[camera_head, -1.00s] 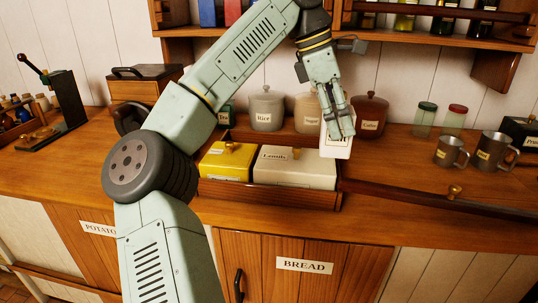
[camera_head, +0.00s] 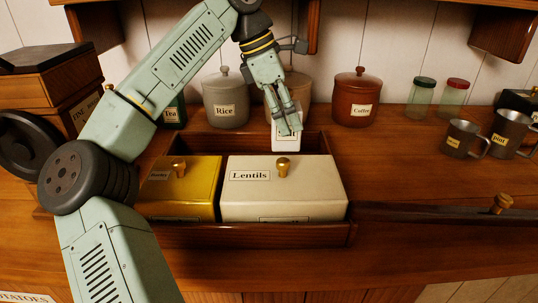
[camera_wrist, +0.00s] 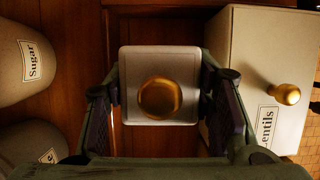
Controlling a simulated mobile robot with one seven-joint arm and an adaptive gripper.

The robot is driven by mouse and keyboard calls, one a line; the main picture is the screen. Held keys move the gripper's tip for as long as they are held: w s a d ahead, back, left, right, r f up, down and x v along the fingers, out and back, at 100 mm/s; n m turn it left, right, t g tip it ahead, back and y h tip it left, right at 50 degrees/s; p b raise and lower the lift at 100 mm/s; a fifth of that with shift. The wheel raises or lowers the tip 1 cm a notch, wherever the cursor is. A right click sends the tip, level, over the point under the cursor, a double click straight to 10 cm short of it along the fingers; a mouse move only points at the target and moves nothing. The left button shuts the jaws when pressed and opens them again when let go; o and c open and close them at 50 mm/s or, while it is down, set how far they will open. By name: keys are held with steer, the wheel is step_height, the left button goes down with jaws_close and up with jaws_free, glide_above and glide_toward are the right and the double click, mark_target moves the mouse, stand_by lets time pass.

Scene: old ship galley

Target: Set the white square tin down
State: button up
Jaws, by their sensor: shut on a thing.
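The white square tin (camera_wrist: 131,58) has a pale lid with a round gold knob in the wrist view. My gripper (camera_wrist: 161,104) is shut on it, one finger at each side. In the head view my gripper (camera_head: 287,117) points down with the tin (camera_head: 287,143) between its fingers, upright, just behind the cream Lentils tin (camera_head: 300,190). The tin's base is hidden behind the Lentils tin. I cannot tell whether it touches the floor of the wooden tray (camera_head: 290,235).
A yellow tin (camera_head: 195,185) stands left of the Lentils tin in the tray. Behind are the grey Rice jar (camera_head: 225,95), the Sugar jar (camera_wrist: 25,55) and the brown Coffee jar (camera_head: 356,100). Shakers and metal mugs (camera_head: 460,138) stand right. Counter between is clear.

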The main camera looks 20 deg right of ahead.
mark_target(286, 139)
steer(key=shift+f+p, duration=0.3)
steer(key=shift+f, duration=2.9)
steer(key=shift+f, duration=0.1)
steer(key=shift+f, duration=0.15)
steer(key=o, duration=1.4)
steer(key=shift+r, duration=0.35)
steer(key=v, duration=1.1)
steer(key=shift+a+r, duration=0.25)
steer(key=shift+r, duration=0.1)
